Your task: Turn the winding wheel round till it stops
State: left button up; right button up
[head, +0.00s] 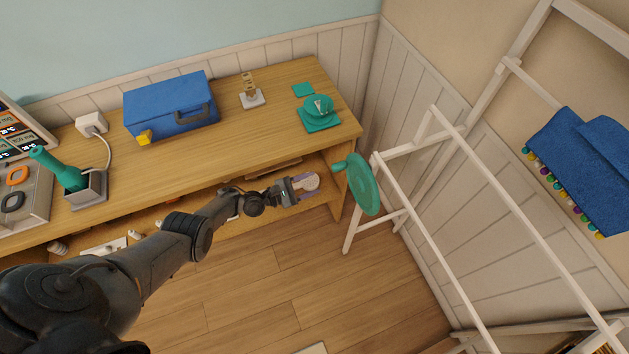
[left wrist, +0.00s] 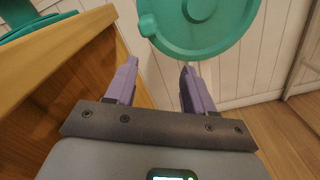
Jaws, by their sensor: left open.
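The winding wheel (head: 363,184) is a teal disc on the white frame just right of the desk's right end. A teal knob (head: 340,166) sticks out from its left side. In the left wrist view the wheel (left wrist: 205,25) fills the top middle, with a small knob (left wrist: 148,24) at its left rim. My left gripper (head: 311,186) has purple fingers and is open and empty, left of the wheel and apart from it. In the left wrist view my left gripper (left wrist: 159,66) points toward the wheel's lower left edge. My right gripper is not in view.
The wooden desk (head: 230,130) stands beside my left arm, with a lower shelf. A blue case (head: 170,105) and a teal stand (head: 319,112) are on it. White rails (head: 500,190) stand right of the wheel. A blue towel (head: 580,165) hangs further right.

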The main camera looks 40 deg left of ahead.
pick_arm(q)
jog(key=shift+v, duration=1.05)
jog(key=p+v, duration=0.1)
jog(key=v, duration=0.9)
jog(key=shift+s+a+p, duration=0.25)
jog(key=shift+s+p, duration=0.05)
jog(key=shift+p, duration=0.05)
jog(key=shift+c, duration=0.3)
